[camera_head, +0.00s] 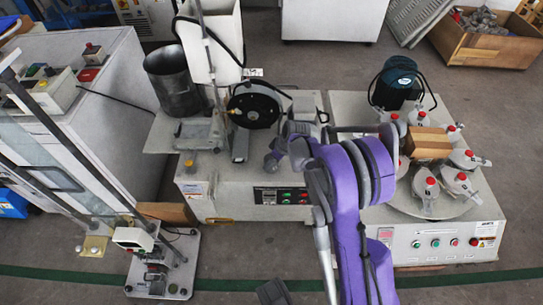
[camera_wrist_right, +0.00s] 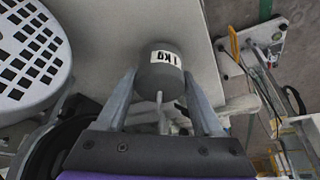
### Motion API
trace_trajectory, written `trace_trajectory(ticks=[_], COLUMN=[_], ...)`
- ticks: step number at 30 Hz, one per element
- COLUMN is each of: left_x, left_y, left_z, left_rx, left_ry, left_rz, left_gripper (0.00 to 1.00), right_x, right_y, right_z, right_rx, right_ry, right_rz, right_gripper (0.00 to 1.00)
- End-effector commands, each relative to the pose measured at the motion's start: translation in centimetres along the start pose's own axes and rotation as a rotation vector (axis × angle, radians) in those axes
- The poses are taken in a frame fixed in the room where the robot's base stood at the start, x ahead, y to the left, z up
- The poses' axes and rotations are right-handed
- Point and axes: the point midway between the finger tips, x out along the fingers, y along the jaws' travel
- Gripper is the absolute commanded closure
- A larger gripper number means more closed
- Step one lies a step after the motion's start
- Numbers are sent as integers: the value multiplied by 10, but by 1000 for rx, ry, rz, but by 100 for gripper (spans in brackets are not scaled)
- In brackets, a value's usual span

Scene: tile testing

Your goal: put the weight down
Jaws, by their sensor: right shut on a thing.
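In the right wrist view, a grey cylindrical weight (camera_wrist_right: 160,70) with a white label reading "1 kg" is between the two fingers of my right gripper (camera_wrist_right: 160,88). The gripper is shut on it, and a thin rod sticks out from the weight towards the palm. Behind the weight is a plain light surface (camera_wrist_right: 105,40); I cannot tell whether the weight touches it. In the head view, my purple right arm reaches over the middle machine (camera_head: 240,185). My left gripper is not seen.
A black wheel (camera_head: 254,105) and a metal cylinder (camera_head: 173,80) are on the middle machine. The right machine carries a turntable (camera_head: 405,205) with several red-capped flasks and a brown block (camera_head: 427,143). A white perforated part (camera_wrist_right: 35,55) is close by in the wrist view.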

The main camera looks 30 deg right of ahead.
Motion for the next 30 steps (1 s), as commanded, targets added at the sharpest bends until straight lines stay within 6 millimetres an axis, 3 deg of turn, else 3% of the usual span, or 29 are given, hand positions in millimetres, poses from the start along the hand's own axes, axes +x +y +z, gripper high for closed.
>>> trace_trajectory(ticks=[13, 14, 18, 30], left_x=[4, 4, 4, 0], left_y=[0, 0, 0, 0], left_z=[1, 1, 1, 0], left_rx=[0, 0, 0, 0], left_ry=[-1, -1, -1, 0], left_rz=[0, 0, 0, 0], left_gripper=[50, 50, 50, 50], right_x=[9, 10, 10, 3], right_y=[0, 0, 0, 0], right_z=[4, 4, 4, 3], right_rx=[1, 0, 0, 1], right_ry=[1, 0, 0, 0], right_rz=[0, 0, 0, 1], right_gripper=[100, 30, 5, 2])
